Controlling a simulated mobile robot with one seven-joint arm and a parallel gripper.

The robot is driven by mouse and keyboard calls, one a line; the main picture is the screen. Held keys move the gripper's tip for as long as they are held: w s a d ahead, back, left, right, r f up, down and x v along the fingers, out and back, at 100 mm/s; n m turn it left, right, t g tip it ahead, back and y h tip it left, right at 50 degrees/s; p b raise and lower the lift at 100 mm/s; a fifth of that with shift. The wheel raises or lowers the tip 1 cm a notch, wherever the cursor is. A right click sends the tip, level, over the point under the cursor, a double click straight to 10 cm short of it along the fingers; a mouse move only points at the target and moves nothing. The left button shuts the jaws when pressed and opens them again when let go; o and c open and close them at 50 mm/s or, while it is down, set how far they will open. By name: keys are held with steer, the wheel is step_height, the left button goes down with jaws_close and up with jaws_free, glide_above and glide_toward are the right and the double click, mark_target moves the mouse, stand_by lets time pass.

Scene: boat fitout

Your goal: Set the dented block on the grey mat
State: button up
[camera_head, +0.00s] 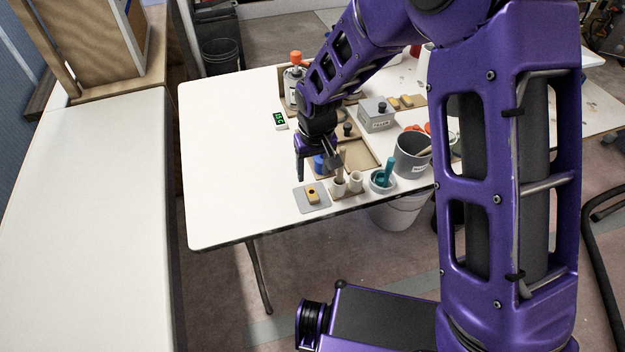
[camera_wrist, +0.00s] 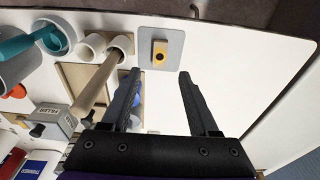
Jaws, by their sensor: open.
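A yellow block with a dark round dent in its top (camera_head: 312,194) lies on the small grey mat (camera_head: 323,207) near the front edge of the white table. In the wrist view the block (camera_wrist: 160,53) rests within the grey mat (camera_wrist: 176,40), just beyond my fingertips. My gripper (camera_head: 318,172) is above the table, behind the mat in the head view. In the wrist view its two fingers (camera_wrist: 160,74) are spread apart with nothing between them.
White cups (camera_head: 355,181), one holding a wooden handle, and a teal-handled tool in a pot (camera_head: 382,180) stand right of the mat.

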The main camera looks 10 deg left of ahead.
steer(key=shift+s+d+r, duration=0.1)
steer(key=shift+r, duration=0.75)
steer(key=shift+s+d+r, duration=0.1)
steer(key=shift+r, duration=0.75)
steer(key=shift+w, duration=0.1)
